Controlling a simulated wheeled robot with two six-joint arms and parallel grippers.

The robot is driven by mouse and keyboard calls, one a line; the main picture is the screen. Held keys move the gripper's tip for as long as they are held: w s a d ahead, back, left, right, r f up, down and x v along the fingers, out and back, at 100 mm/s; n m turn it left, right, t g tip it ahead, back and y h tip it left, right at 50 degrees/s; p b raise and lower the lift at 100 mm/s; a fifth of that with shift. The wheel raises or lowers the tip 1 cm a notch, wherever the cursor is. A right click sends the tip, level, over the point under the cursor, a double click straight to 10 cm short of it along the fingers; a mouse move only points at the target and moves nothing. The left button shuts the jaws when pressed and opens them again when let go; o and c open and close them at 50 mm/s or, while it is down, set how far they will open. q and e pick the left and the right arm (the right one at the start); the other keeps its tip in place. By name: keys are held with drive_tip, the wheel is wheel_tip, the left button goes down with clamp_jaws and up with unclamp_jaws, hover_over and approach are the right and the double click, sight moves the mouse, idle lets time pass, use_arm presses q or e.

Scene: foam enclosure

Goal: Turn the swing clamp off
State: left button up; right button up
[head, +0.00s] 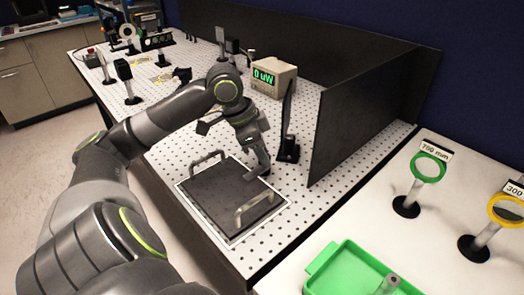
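My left arm reaches in from the left over the perforated optical table. My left gripper (257,172) points down at the back right part of a dark flat plate (215,197) with two metal handles. Its fingers look close to the plate's surface, but they are too small and dark to tell whether they are open or shut. I cannot pick out the swing clamp for certain; it may be hidden by the gripper or be one of the small dark parts near it. My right gripper is not in view.
A meter (273,77) reading "0 uW" stands behind the arm. A tall black post mount (287,147) stands just right of the gripper. A black panel (350,125) walls the right side. A green tray (347,268) and ringed lenses (428,167) occupy the right table.

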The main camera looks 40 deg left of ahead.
use_arm(q)
drive_tip(key=c, duration=0.5)
drive_tip(key=shift+r+n+p, duration=0.2)
drive_tip(key=shift+n+p, duration=0.3)
drive_tip(key=shift+p, duration=0.45)
drive_tip(key=n+y+p, duration=0.1)
drive_tip(key=n+p, duration=0.3)
drive_tip(key=p, duration=0.3)
drive_tip(key=n+y+p, duration=0.2)
drive_tip(key=n+p, duration=0.3)
drive_tip(key=p, duration=0.1)
drive_tip(key=d+n+y+p, duration=0.1)
drive_tip(key=n+y+p, duration=0.1)
drive_tip(key=n+p, duration=0.3)
drive_tip(key=shift+p, duration=1.35)
drive_tip(key=shift+f+n+y+p, duration=0.2)
drive_tip(key=shift+n+y+p, duration=0.3)
drive_tip(key=shift+n+p, duration=0.55)
drive_tip(key=shift+a+g, duration=0.1)
drive_tip(key=shift+g, duration=0.2)
drive_tip(key=o, duration=1)
